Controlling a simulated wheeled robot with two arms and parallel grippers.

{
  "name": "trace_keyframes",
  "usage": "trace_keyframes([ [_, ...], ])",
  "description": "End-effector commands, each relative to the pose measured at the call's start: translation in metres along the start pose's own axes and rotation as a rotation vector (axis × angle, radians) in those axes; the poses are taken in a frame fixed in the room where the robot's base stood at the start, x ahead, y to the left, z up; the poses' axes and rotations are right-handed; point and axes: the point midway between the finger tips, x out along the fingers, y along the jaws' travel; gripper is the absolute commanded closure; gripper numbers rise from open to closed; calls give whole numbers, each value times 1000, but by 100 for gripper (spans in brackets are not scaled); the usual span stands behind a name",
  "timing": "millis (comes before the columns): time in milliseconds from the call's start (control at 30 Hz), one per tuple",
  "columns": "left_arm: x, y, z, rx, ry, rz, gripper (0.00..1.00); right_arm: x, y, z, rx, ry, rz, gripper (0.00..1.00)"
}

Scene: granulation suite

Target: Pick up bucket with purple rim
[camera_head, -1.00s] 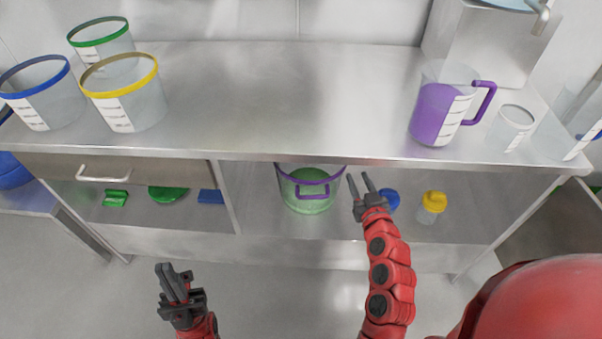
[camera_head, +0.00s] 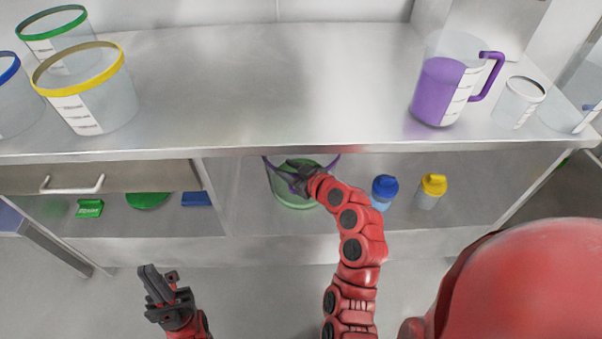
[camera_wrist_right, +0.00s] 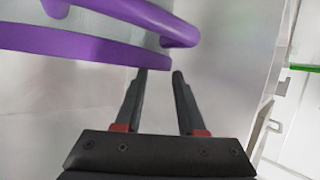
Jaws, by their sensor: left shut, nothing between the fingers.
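The bucket with the purple rim (camera_head: 290,198) stands on the lower shelf below the bench top. It is translucent, with green showing through its lower part. My right gripper (camera_head: 296,172) is in front of it in the head view and hides part of its front and handle. In the right wrist view my right gripper (camera_wrist_right: 159,75) is open, with a gap between its fingers. The bucket's purple rim and handle (camera_wrist_right: 130,15) lie close beyond the fingertips, and I cannot tell whether they touch. My left gripper (camera_head: 152,280) is shut and empty, low at the left, away from the bucket.
A blue-capped bottle (camera_head: 384,190) and a yellow-capped bottle (camera_head: 432,190) stand right of the bucket on the shelf. The bench edge (camera_head: 400,150) overhangs the shelf. A purple jug (camera_head: 437,95) and a yellow-rimmed bucket (camera_head: 95,100) stand on the bench top.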

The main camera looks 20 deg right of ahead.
Motion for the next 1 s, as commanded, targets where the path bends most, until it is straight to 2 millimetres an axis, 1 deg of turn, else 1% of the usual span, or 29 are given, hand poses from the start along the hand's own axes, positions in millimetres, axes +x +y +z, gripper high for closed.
trace_keyframes([
  [33,-1,0,0,0,0,0,100,7,0,0,0,2,0,61],
  [267,-3,0,1,0,0,0,100,24,-2,0,1,0,-1,61],
  [400,-7,0,1,0,0,0,100,47,-8,-5,-2,3,1,61],
  [500,-9,0,2,0,0,0,100,60,-8,-4,2,0,0,61],
  [633,-10,0,2,0,0,0,100,67,-7,-4,1,1,2,61],
  [833,-9,0,2,0,0,0,100,68,-7,-5,1,1,3,61],
  [867,-9,0,2,0,0,0,100,68,-7,-5,1,1,3,65],
  [1000,-9,0,2,0,0,0,100,68,-7,-4,1,1,3,90],
])
